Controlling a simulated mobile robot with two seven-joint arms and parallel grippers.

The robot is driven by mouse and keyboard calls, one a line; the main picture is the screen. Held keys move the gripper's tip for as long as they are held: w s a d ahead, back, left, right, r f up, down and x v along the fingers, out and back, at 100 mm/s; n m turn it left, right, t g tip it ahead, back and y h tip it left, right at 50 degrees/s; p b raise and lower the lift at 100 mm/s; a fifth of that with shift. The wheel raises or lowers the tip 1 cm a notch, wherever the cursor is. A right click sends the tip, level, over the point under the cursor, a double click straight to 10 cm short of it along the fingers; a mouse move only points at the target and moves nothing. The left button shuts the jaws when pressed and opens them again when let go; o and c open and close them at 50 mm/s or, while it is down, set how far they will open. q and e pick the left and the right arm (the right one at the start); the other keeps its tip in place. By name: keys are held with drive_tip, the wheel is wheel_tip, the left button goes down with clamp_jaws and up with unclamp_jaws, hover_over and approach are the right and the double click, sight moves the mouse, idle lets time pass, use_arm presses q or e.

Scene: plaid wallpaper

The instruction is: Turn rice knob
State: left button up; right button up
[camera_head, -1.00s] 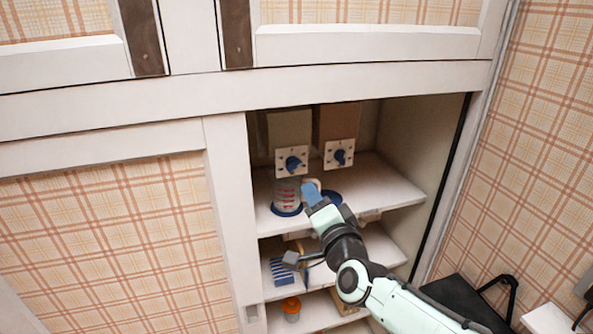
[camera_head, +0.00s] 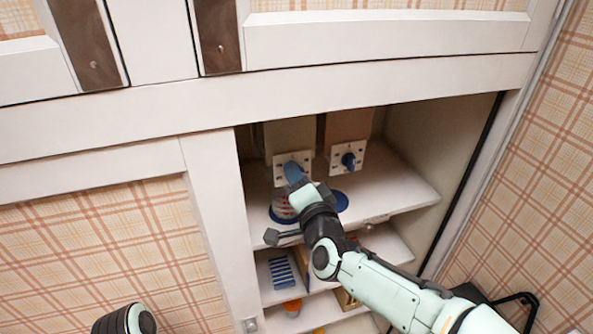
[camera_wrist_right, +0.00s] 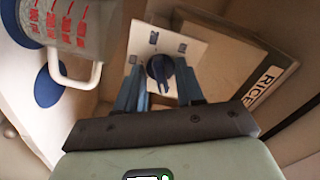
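The rice dispenser (camera_wrist_right: 225,55), a box marked RICE, has a dark blue knob (camera_wrist_right: 160,68) on a white plate (camera_wrist_right: 185,45) in the right wrist view. In the head view its plate (camera_head: 304,159) is the left one of two, and my gripper covers the knob. My right gripper (camera_head: 293,172) is in front of that plate. In the wrist view my right gripper (camera_wrist_right: 158,88) is open, with one blue finger on each side of the knob; contact cannot be told. My left gripper is out of view.
A clear measuring cup with red marks (camera_wrist_right: 75,22) stands on a blue disc (camera_wrist_right: 48,88) below the dispenser, close to my gripper. A second blue knob (camera_head: 348,160) is to the right.

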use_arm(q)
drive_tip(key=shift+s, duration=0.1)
use_arm(e)
drive_tip(key=shift+s, duration=0.15)
clamp_jaws()
drive_tip(key=shift+r+n, duration=0.1)
drive_tip(key=shift+n, duration=0.2)
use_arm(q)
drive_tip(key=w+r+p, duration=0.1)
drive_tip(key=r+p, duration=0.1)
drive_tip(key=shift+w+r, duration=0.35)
use_arm(e)
drive_tip(key=n, duration=1.1)
drive_tip(key=shift+r+n, duration=0.15)
drive_tip(key=shift+n, duration=0.25)
drive_tip(key=shift+d, duration=0.1)
